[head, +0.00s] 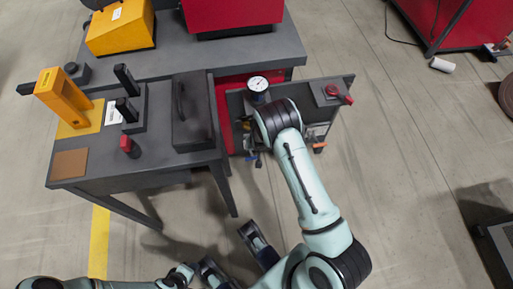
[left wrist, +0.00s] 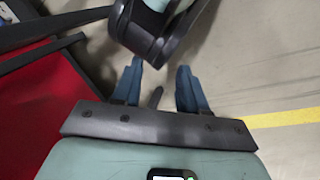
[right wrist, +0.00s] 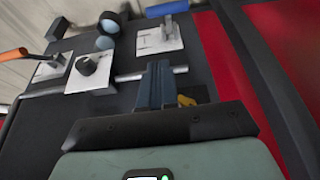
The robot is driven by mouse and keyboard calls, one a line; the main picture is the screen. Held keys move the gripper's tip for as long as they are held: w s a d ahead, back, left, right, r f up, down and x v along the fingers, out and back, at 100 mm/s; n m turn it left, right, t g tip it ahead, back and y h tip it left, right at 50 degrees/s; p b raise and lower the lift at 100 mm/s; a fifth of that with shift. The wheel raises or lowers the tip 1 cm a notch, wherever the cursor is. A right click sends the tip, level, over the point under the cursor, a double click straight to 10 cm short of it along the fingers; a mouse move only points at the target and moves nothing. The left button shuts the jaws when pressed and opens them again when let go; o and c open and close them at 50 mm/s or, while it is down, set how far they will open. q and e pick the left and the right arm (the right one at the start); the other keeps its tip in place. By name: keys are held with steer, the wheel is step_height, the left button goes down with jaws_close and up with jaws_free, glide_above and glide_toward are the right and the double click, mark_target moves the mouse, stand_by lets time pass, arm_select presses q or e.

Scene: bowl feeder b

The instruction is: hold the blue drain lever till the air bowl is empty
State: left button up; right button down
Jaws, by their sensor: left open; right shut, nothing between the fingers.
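The blue drain lever (right wrist: 167,8) is at the top of the right wrist view, over a pale plate on the dark panel. A small blue part, likely this lever, shows in the head view (head: 258,161) beside my right wrist. My right gripper (right wrist: 157,68) is shut and empty; its fingertips appear apart from the lever, in front of a metal rod. In the head view my arm hides it. My left gripper (left wrist: 160,78) is open and empty, low above the floor.
An orange lever (right wrist: 14,54) and black knob (right wrist: 88,66) are on the panel. A round gauge (head: 258,84) and red-handled part (head: 338,92) stand at its top. A grey workbench (head: 150,170) is left of it. Floor to the right is mostly clear.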

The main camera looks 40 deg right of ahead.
steer(key=b, duration=0.3)
glide_above(256, 157)
steer(key=w+d, duration=0.1)
step_height(256, 157, down, 7)
steer(key=f, duration=0.3)
steer(key=shift+s+a+f, duration=0.25)
steer(key=shift+s+f, duration=0.05)
steer(key=shift+s+a+f, duration=0.1)
steer(key=shift+s+f, duration=0.05)
steer(key=shift+f, duration=0.25)
arm_select(q)
steer(key=w+a+f+t, duration=0.1)
steer(key=w+a+f, duration=0.2)
steer(key=w+f, duration=0.1)
steer(key=shift+w+t+y, duration=0.4)
steer(key=shift+w, duration=0.4)
arm_select(e)
steer(key=shift+s+f, duration=0.1)
